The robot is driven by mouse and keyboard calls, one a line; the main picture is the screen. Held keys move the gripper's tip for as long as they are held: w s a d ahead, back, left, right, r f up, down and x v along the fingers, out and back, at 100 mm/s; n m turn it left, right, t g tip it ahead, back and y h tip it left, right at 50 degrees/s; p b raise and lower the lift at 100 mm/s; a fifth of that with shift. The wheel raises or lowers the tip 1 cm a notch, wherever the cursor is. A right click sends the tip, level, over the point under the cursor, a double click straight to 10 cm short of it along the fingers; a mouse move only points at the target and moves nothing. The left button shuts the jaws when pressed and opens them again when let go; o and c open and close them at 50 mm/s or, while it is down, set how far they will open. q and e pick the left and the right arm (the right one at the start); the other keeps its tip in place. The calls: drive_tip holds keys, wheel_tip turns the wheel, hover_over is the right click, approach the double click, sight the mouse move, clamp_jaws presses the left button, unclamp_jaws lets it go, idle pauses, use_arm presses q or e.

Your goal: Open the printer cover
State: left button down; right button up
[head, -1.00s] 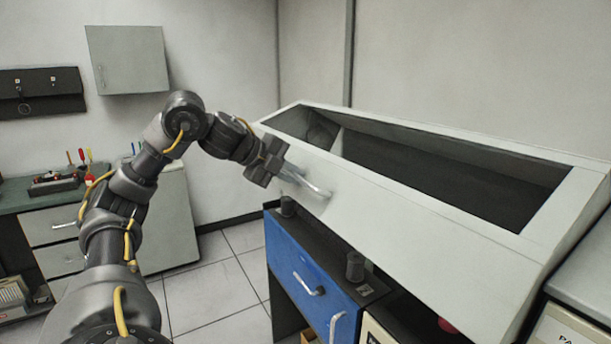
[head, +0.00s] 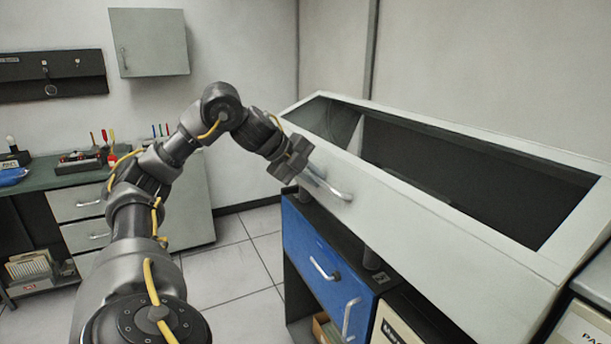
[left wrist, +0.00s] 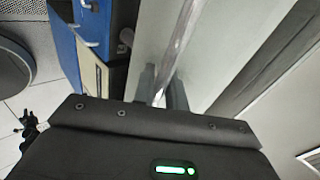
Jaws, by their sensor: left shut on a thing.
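The printer cover (head: 430,225) is a large light-grey frame around a wide dark opening in the head view. It stands over the blue drawer unit, and its sloped front panel faces me. A pale bar handle (head: 338,191) is on the left part of that panel. My left gripper (head: 310,173) is at the far end of the handle, shut on it. In the left wrist view the handle (left wrist: 181,38) runs between the two dark fingers (left wrist: 163,90). The finger contact is partly hidden behind the gripper body. My right gripper is in neither view.
The blue drawer unit (head: 321,262) with pale handles stands below the cover. A green-topped bench (head: 55,181) with tools is at the left, below a grey wall cabinet (head: 150,43). The tiled floor (head: 235,262) between them is clear. Another grey unit stands at the right edge.

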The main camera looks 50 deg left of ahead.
use_arm(q)
drive_tip(key=shift+w+r, duration=0.2)
drive_tip(key=shift+w, duration=0.1)
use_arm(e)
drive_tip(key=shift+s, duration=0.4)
use_arm(q)
drive_tip(key=c, duration=1.7)
unclamp_jaws()
drive_tip(key=shift+c, duration=0.2)
drive_tip(key=shift+o, duration=1)
drive_tip(key=shift+s+f, duration=0.1)
drive_tip(key=shift+f, duration=0.05)
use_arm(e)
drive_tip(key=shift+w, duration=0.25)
